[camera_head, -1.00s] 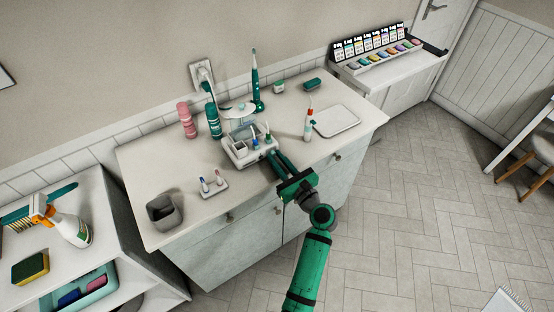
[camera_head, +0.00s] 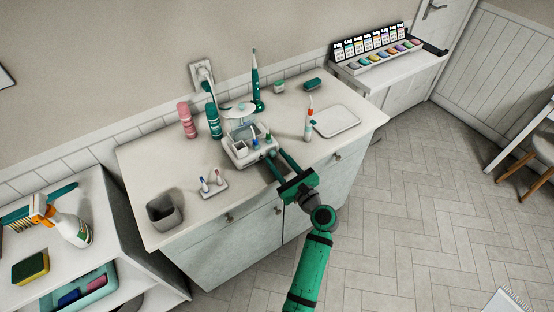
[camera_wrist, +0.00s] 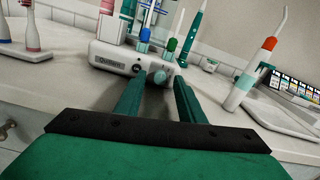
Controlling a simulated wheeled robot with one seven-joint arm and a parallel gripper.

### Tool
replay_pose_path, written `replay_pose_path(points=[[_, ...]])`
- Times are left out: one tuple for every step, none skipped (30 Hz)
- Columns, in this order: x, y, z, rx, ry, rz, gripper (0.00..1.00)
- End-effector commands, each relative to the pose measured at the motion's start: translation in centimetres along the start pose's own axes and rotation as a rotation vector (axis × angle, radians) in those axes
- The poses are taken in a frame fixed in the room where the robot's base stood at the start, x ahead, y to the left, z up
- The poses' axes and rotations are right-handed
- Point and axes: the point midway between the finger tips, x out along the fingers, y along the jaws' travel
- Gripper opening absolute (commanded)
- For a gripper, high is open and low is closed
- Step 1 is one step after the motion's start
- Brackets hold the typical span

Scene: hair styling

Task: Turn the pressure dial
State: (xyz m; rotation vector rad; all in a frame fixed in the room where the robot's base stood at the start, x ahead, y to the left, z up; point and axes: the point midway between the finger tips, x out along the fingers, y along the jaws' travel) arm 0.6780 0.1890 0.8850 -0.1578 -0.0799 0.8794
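The white oral irrigator base (camera_head: 240,152) stands at the front middle of the counter. In the wrist view its front (camera_wrist: 110,57) carries a label, a small dark knob (camera_wrist: 137,68) and a larger grey-teal dial (camera_wrist: 157,76) on the right. I take the larger one to be the pressure dial. My gripper (camera_head: 276,154) reaches in from the front edge of the counter. In the wrist view my gripper (camera_wrist: 158,84) is open, with one finger on each side of the dial's line and nothing held. Whether the fingertips touch the dial I cannot tell.
Colored tips (camera_wrist: 173,44) stand in the base. A red-tipped handle (camera_head: 309,124) and a white tray (camera_head: 336,121) are to the right. Bottles stand behind.

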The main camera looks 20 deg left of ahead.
Motion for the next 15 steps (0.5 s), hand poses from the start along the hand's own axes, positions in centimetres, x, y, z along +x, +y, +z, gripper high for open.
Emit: replay_pose_path(points=[[-0.5, 0.0, -0.1, 0.001, 0.001, -0.001, 0.36], [-0.9, 0.0, -0.1, 0.001, 0.002, -0.001, 0.36], [-1.4, 0.0, -0.1, 0.001, 0.002, -0.002, 0.36], [-1.9, -0.1, -0.1, 0.000, 0.002, -0.003, 0.36], [-2.5, -0.1, -0.1, 0.000, 0.002, -0.004, 0.36], [-3.3, -0.1, -0.2, 0.001, 0.003, -0.003, 0.36], [-3.9, -0.1, -0.1, 0.001, 0.002, -0.004, 0.36], [-4.4, -0.1, -0.1, 0.000, 0.001, -0.003, 0.36], [-5.2, 0.0, -0.1, 0.000, 0.002, -0.003, 0.36], [-5.8, 0.0, -0.1, 0.000, 0.002, -0.003, 0.36], [-6.3, -0.1, -0.1, 0.000, 0.002, -0.003, 0.36], [-7.0, 0.0, -0.1, -0.001, 0.002, -0.002, 0.36], [-7.5, 0.0, -0.1, 0.000, 0.001, -0.003, 0.36], [-8.0, 0.0, -0.1, 0.000, 0.001, -0.003, 0.36], [-8.5, 0.0, -0.1, 0.000, 0.001, -0.002, 0.36]])
